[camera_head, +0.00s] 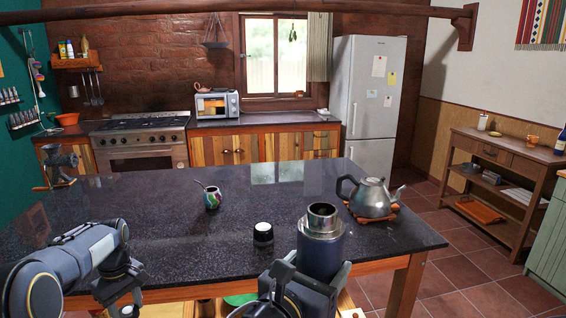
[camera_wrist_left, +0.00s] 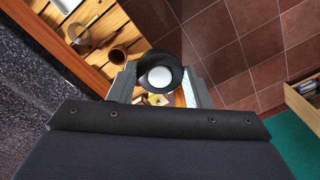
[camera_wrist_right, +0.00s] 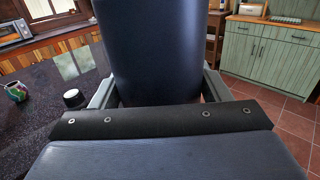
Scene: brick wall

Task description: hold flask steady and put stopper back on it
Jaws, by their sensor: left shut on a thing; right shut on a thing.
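The flask (camera_head: 322,250) is dark blue with an open steel neck, upright at the table's front edge. My right gripper (camera_head: 312,285) is shut around its body; the flask also fills the middle of the right wrist view (camera_wrist_right: 155,50). My left gripper (camera_wrist_left: 160,85) is shut on a round black piece with a white centre (camera_wrist_left: 160,77), which looks like the stopper. In the head view my left gripper (camera_head: 128,303) is low at the front left, apart from the flask. The flask's base is hidden by my right gripper.
A similar black piece with a pale top (camera_head: 263,236) stands on the dark table (camera_head: 150,230), left of the flask. A patterned gourd cup (camera_head: 212,198) with a straw stands farther back. A steel kettle (camera_head: 372,198) is right of the flask. The table's middle is mostly clear.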

